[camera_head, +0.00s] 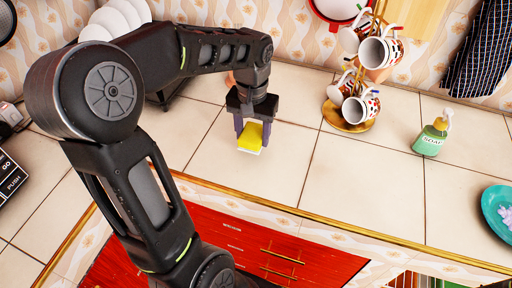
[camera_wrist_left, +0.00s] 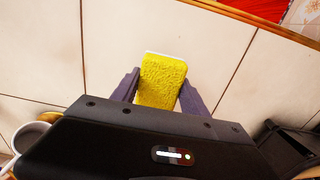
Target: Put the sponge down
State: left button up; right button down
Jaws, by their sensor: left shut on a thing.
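The yellow sponge (camera_head: 252,136) has a white layer on one side and is between the fingers of my left gripper (camera_head: 253,134). In the left wrist view the sponge (camera_wrist_left: 162,82) shows its yellow face, with one dark finger of my left gripper (camera_wrist_left: 160,92) on each side. The gripper is shut on it, close over the tiled counter (camera_head: 335,185) near its front edge. I cannot tell whether the sponge touches the tiles. My right gripper is not in view.
A mug tree with several mugs (camera_head: 380,52) stands on a golden base to the right. A green soap bottle (camera_head: 430,138) and a teal plate (camera_head: 494,208) are farther right. Plates (camera_head: 113,20) stand in a rack at the back left. Tiles right of the gripper are clear.

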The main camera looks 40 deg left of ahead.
aim_at(253, 156)
pick_arm(q)
jog(key=shift+f, duration=0.95)
notch_tip(253, 156, down, 4)
jog(key=shift+r, duration=0.25)
jog(key=shift+f, duration=0.1)
jog(key=shift+f, duration=0.1)
jog(key=shift+f, duration=0.15)
jog(key=o, duration=1.2)
